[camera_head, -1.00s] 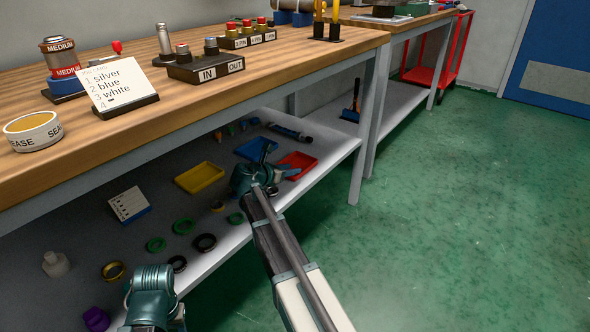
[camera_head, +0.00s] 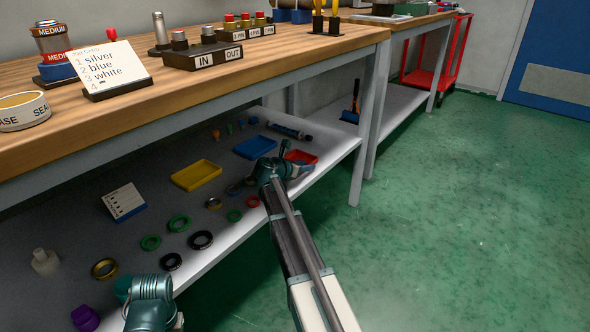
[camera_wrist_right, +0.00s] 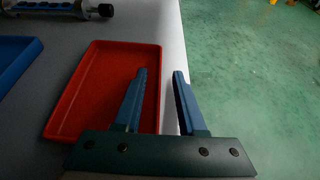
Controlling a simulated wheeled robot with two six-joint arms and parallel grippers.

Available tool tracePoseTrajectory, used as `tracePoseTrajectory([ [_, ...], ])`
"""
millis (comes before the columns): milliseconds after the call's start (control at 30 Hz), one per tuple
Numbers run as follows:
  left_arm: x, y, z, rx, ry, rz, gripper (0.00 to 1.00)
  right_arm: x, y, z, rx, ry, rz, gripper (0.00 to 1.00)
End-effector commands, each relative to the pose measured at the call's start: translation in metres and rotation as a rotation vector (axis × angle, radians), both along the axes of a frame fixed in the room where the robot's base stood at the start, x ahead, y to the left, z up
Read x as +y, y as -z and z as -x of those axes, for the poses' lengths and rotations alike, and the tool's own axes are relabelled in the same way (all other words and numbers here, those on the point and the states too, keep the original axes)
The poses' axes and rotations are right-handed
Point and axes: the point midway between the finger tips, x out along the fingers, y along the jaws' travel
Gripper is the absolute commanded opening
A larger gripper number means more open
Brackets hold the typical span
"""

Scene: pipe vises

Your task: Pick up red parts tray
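The red parts tray (camera_head: 299,155) lies on the lower shelf near its front right edge, partly hidden by my right gripper in the head view. In the right wrist view the red tray (camera_wrist_right: 90,88) looks flat, rectangular and empty. Contact cannot be told. In the head view the right gripper (camera_head: 301,168) is at the tray's near side. My left arm shows at the bottom, but its fingers do not.
A blue tray (camera_head: 256,146) is left of the red one, and a yellow tray (camera_head: 196,175) further left. Several rings lie along the shelf front. A dark cylinder (camera_head: 287,131) lies behind. The wooden tabletop (camera_head: 200,88) overhangs the shelf. The green floor at right is clear.

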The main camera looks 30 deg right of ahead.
Motion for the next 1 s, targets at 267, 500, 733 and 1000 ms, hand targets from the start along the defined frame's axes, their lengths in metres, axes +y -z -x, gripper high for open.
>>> tracePoseTrajectory([
  [267,0.0000,0.0027,0.0000,0.000,0.000,0.000,0.50,-0.0071,0.0028,-0.0034,-0.001,-0.002,0.000,0.40],
  [500,0.0000,0.0027,0.0000,0.000,0.000,0.000,0.50,-0.0070,0.0028,-0.0032,0.000,-0.001,0.000,0.00],
  [733,0.0000,0.0027,0.0000,0.000,0.000,0.000,0.50,-0.0069,0.0028,-0.0032,0.000,-0.001,0.000,0.00],
  [1000,0.0000,0.0028,0.0000,0.000,0.000,0.000,0.50,-0.0068,0.0029,-0.0031,0.000,-0.001,0.000,0.00],
])
